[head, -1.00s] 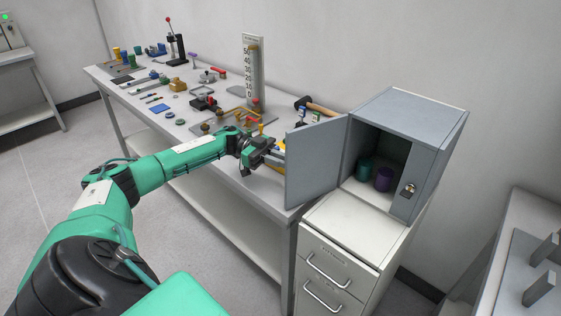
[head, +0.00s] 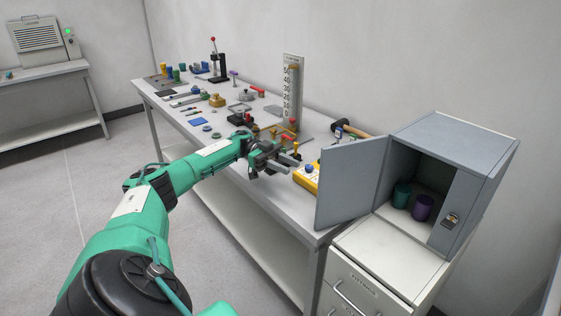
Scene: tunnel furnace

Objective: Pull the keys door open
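The grey metal cabinet (head: 490,150) stands on a white drawer unit at the right. Its door (head: 350,182) is swung wide open to the left; I see no readable label on it. Inside are a teal cup (head: 401,195) and a purple cup (head: 423,207). A lock (head: 452,220) sits on the narrow front panel at the right of the opening. My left gripper (head: 288,163) is over the workbench, left of the door's free edge and apart from it. Its fingers look spread, with nothing between them. My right gripper is not in view.
The workbench (head: 236,165) carries many small tools and a tall scale board (head: 292,90). A yellow box (head: 306,177) lies between my gripper and the door. A hammer (head: 350,128) lies behind the door. The floor at the left is clear.

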